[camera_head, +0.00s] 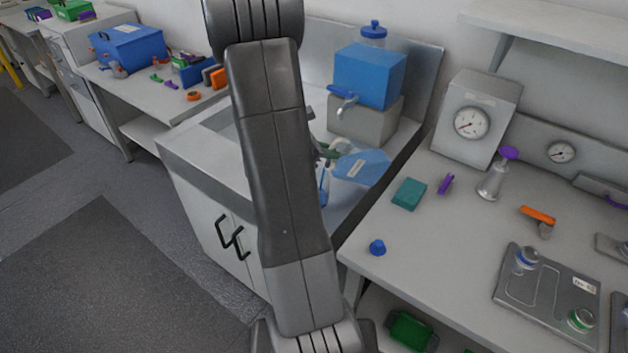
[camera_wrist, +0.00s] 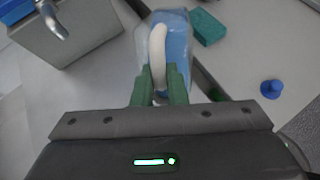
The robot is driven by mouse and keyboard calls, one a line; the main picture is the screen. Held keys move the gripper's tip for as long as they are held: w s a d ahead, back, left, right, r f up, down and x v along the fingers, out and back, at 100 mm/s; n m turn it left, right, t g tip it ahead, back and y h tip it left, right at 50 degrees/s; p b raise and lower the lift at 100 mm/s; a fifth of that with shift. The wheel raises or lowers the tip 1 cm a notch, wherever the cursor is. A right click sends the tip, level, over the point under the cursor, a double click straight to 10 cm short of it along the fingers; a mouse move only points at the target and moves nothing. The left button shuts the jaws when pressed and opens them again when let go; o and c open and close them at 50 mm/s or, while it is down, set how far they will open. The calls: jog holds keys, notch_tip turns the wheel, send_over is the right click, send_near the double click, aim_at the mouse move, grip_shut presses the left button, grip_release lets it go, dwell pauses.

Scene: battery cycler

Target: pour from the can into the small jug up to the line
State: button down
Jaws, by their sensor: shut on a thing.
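A translucent blue vessel (camera_head: 362,167) with a pale label, which I take to be the can, is above the sink counter, just right of my arm in the head view. In the wrist view the can (camera_wrist: 178,48) shows its white handle between my green fingers. My gripper (camera_wrist: 158,78) is shut on that handle. In the head view my arm hides most of the gripper. A pale piece with blue on it (camera_head: 323,186) shows beside my arm, below the can; I cannot tell whether it is the small jug. No fill line can be made out.
A blue dispenser (camera_head: 370,76) with a metal tap stands on a grey block behind the can. The right bench carries a teal sponge (camera_head: 409,193), a blue knob (camera_head: 377,247), a gauge box (camera_head: 476,120) and a metal tray (camera_head: 548,296). A dark gap separates the counters.

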jog(key=shift+s+a+h+b, duration=0.1)
jog(key=shift+a+h+b, duration=0.25)
jog(key=shift+h+b, duration=0.35)
dwell(3.3)
